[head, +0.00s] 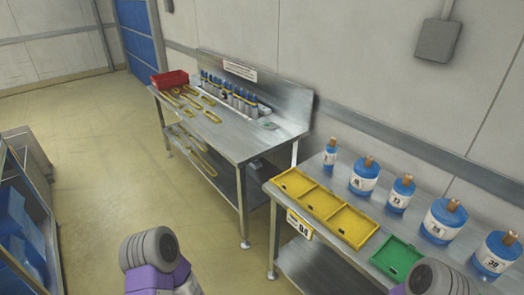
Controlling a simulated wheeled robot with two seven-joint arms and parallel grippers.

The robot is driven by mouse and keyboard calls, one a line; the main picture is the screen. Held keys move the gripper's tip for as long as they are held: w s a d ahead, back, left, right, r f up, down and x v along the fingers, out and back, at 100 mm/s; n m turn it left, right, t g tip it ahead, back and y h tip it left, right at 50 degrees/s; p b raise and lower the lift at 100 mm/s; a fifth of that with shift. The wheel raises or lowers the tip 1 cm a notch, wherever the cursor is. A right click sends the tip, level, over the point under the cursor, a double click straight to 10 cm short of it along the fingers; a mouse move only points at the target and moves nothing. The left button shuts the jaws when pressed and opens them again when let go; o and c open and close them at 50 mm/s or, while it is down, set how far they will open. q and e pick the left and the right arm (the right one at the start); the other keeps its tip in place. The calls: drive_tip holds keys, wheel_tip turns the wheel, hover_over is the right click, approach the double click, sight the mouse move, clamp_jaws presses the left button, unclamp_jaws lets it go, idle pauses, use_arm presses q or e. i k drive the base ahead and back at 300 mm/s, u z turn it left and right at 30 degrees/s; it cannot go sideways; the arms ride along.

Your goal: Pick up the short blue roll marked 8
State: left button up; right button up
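Several blue rolls with white number labels and brown tops stand upright in a row on the right metal table. From left to right there is a small thin roll (330,152), a short wider roll (364,177), a slimmer roll (401,195), a large roll (442,221) and another large roll (494,256) at the right edge. The labels are small, and I cannot tell for sure which one reads 8. Parts of my arms show at the bottom edge, but neither gripper is in view.
A yellow tray (304,190) with compartments and a green tray (397,258) lie along the table's front. The left table (228,140) holds a red bin (170,79), yellow tools and a row of blue-topped bottles. A blue shelf (20,215) stands at left. The floor between is clear.

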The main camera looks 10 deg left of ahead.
sight(329, 157)
drive_tip(key=u, duration=1.45)
drive_tip(key=i, duration=2.4)
drive_tip(key=z, duration=2.5)
